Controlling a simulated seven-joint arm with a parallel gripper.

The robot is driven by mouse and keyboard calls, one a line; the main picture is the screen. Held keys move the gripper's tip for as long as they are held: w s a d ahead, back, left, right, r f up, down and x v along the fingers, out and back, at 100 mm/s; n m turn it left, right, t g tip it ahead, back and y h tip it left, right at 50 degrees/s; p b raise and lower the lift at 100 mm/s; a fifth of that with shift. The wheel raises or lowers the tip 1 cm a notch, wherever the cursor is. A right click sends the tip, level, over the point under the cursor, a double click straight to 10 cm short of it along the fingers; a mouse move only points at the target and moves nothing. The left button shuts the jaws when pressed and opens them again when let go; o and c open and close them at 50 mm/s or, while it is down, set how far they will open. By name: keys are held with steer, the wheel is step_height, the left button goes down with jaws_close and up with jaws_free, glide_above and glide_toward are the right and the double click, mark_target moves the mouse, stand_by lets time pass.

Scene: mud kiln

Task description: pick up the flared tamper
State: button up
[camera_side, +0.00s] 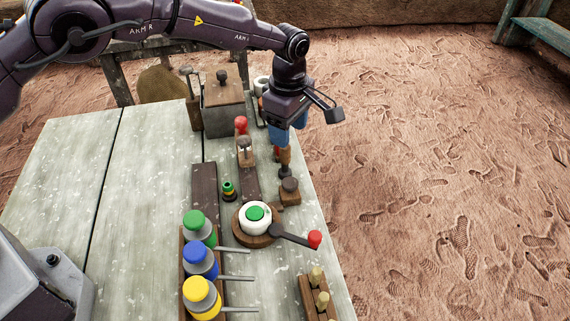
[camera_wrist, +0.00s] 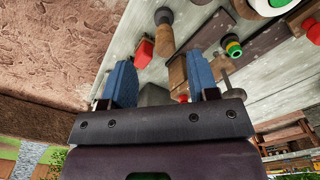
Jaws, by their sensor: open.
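A wooden tool with a brown handle and a dark lower end, which I take to be the flared tamper (camera_side: 285,156), stands near the table's right edge. Its upper part is hidden by my gripper in the side view. In the wrist view the tamper (camera_wrist: 166,42) shows as a tapered brown piece beyond the fingertips. My gripper (camera_side: 286,133) is just above and behind it in the side view. In the wrist view my gripper (camera_wrist: 158,76) has its two blue fingers wide apart, with nothing held between them.
A wooden block with a metal knob (camera_side: 245,153) is left of my gripper. Capped bottles (camera_side: 200,258) stand nearer. The left tabletop is clear.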

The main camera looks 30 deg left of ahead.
mark_target(285, 161)
steer(key=shift+s+a+f, duration=0.15)
steer(key=shift+f, duration=1.35)
steer(key=shift+s+a+f, duration=0.1)
steer(key=shift+f, duration=1.4)
steer(key=shift+r, duration=0.1)
jaws_close()
